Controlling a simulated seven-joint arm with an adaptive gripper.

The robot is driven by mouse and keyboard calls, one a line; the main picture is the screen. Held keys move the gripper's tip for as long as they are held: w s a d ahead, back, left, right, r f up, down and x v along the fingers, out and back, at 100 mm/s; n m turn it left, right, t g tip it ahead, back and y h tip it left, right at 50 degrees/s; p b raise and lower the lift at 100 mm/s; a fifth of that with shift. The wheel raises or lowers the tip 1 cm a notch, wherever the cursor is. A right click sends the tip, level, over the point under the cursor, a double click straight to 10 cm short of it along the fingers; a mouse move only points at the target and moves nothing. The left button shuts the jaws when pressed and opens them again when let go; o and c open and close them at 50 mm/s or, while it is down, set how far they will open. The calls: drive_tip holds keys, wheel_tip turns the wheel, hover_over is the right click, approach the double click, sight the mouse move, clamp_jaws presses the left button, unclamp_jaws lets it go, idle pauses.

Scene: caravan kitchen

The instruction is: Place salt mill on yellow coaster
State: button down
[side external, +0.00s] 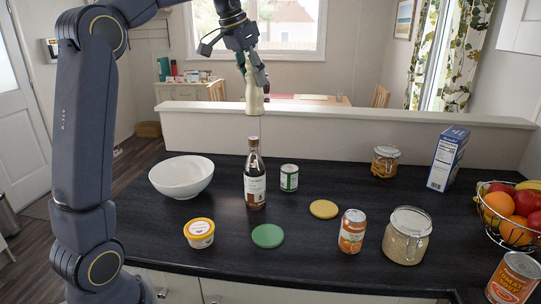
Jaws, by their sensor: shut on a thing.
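My gripper (254,78) is high above the counter at the top middle of the side external view. It is shut on the salt mill (255,97), a pale cream, waisted piece that hangs upright well above the dark bottle. The fingers partly hide its top. The yellow coaster (323,209) is a round flat disc lying on the dark counter, right of the bottle and below and to the right of my gripper in the picture. Its top is bare.
A green coaster (267,236), a yellow-lidded tub (199,233) and a white bowl (182,177) are left. A low ledge (350,127) runs behind.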

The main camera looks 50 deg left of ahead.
drive_tip(key=w+d+m+h, duration=0.2)
drive_tip(key=w+d+m, duration=0.2)
drive_tip(key=d, duration=0.9)
wheel_tip(320, 180, down, 18)
drive_tip(key=r, duration=0.1)
drive_tip(key=w+a+f, duration=0.1)
drive_tip(key=w+f, duration=1.2)
drive_tip(key=f, duration=0.1)
drive_tip(key=shift+w+a, duration=0.15)
drive_tip(key=shift+w, duration=0.1)
drive_tip(key=shift+f, duration=0.15)
drive_tip(key=c, duration=0.6)
unclamp_jaws()
drive_tip(key=shift+o, duration=0.2)
